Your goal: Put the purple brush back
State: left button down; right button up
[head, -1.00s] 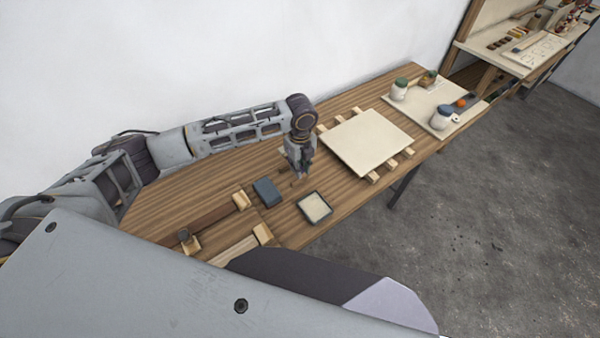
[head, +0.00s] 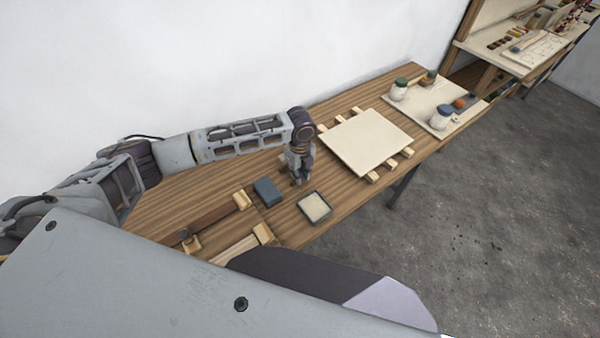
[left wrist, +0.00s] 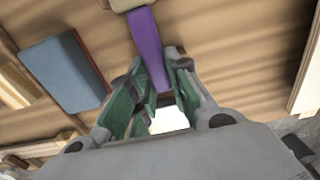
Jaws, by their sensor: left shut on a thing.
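My left gripper (head: 298,180) is over the wooden workbench, between the blue block and the shallow tray. In the left wrist view, its green-padded fingers (left wrist: 160,85) are shut on the purple brush (left wrist: 148,45). The brush's flat purple part extends beyond the fingertips to a beige piece at the top edge of that view. The brush cannot be made out in the head view, and part of it is hidden between the fingers. My right gripper is not in view.
The blue block (head: 268,192) lies left of my gripper and the dark-rimmed tray (head: 328,211) right of it. A cream board (head: 366,142) rests on wooden strips behind. Wooden rails (head: 243,199) lie nearer me.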

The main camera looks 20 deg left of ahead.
pick_arm(q)
jog(key=shift+s+f, duration=0.15)
jog(key=shift+f, duration=0.35)
jog(key=c, duration=1.3)
grip_release()
jog(key=shift+f, duration=0.15)
jog(key=shift+c, duration=0.2)
notch_tip(320, 180, up, 14)
jog(key=b, duration=0.1)
jog(key=shift+f, duration=0.25)
jog(key=shift+d, duration=0.1)
